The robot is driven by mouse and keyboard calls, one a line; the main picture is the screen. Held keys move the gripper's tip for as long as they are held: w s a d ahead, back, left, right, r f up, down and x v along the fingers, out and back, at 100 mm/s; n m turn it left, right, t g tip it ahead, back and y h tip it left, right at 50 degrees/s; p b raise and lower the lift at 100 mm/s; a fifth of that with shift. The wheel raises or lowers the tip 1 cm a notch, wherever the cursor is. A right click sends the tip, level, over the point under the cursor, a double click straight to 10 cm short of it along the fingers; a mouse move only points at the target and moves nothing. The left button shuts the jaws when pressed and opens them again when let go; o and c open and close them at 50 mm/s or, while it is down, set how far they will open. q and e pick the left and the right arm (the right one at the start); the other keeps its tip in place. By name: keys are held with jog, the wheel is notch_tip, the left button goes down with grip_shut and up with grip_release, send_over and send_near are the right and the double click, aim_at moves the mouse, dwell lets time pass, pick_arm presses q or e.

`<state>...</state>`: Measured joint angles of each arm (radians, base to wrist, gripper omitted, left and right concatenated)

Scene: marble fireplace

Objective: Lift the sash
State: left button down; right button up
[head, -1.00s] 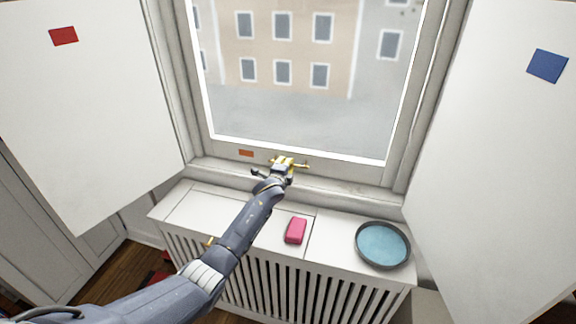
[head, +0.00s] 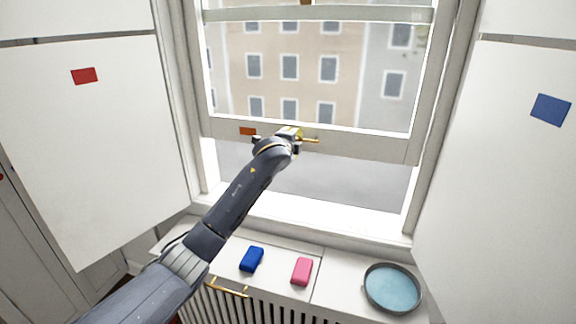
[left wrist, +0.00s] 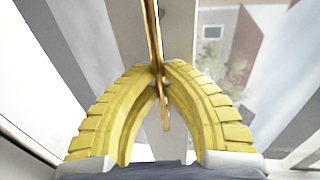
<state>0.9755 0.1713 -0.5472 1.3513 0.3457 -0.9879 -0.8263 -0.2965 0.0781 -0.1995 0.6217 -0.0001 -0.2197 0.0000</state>
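The window sash (head: 375,146) is raised, with an open gap between its bottom rail and the sill (head: 330,217). A brass handle (head: 311,140) sticks out from the middle of the bottom rail. My left gripper (head: 289,133) is at this handle, its arm reaching up from the lower left. In the left wrist view, the yellow fingers of my left gripper (left wrist: 160,72) close together on the brass handle bar (left wrist: 152,35). My right gripper is not in view.
White shutter panels with a red square (head: 84,76) and a blue square (head: 551,110) flank the window. Below, a blue block (head: 251,259), a pink block (head: 302,271) and a round pan (head: 392,287) lie on the white radiator cover (head: 335,284). An orange label (head: 247,131) marks the rail.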

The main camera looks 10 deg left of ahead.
pick_arm(q)
send_near(300, 107)
jog(key=x, duration=0.4)
jog(key=shift+w, duration=0.25)
jog(key=c, duration=1.5)
grip_release()
jog(key=shift+s, duration=0.1)
jog(key=v, duration=1.1)
jog(key=shift+s, duration=0.4)
